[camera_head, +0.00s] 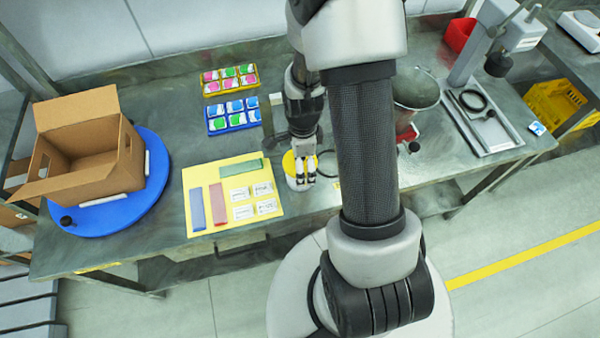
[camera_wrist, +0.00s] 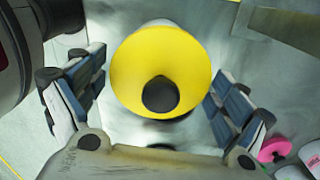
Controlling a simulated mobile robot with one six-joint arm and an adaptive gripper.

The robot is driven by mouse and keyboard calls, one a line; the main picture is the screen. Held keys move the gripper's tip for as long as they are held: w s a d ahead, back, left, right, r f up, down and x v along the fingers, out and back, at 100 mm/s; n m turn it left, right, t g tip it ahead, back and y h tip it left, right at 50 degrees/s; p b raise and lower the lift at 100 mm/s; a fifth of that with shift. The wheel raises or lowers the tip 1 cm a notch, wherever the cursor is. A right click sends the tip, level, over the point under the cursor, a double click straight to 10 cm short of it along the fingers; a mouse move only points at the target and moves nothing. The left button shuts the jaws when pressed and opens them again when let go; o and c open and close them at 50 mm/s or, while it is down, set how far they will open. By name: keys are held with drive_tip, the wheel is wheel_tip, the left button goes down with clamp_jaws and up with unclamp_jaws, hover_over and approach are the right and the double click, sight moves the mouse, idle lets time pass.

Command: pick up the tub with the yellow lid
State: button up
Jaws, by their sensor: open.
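The tub (camera_head: 299,184) is white with a yellow lid (camera_head: 290,162) and stands upright on the metal bench, right of the yellow mat. In the wrist view the yellow lid (camera_wrist: 150,65) with its round black knob (camera_wrist: 160,94) fills the middle. My gripper (camera_head: 304,170) is above the tub in the head view and partly covers it. In the wrist view my gripper (camera_wrist: 158,92) is open, with one blue-and-white finger on each side of the lid. A gap shows between each finger and the lid. The tub's lower body is mostly hidden there.
A yellow mat (camera_head: 247,208) with coloured strips and labels lies left of the tub. An open cardboard box (camera_head: 80,150) stands on a blue turntable (camera_head: 157,165). A metal bucket (camera_head: 415,92) stands to the right, beyond my arm. Trays of coloured items (camera_head: 233,131) lie behind.

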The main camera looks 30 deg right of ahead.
wheel_tip(320, 180, down, 5)
drive_tip(key=shift+r+b, duration=0.15)
drive_tip(key=shift+b, duration=0.65)
drive_tip(key=shift+r, duration=0.1)
drive_tip(key=shift+c, duration=0.3)
drive_tip(key=c, duration=1)
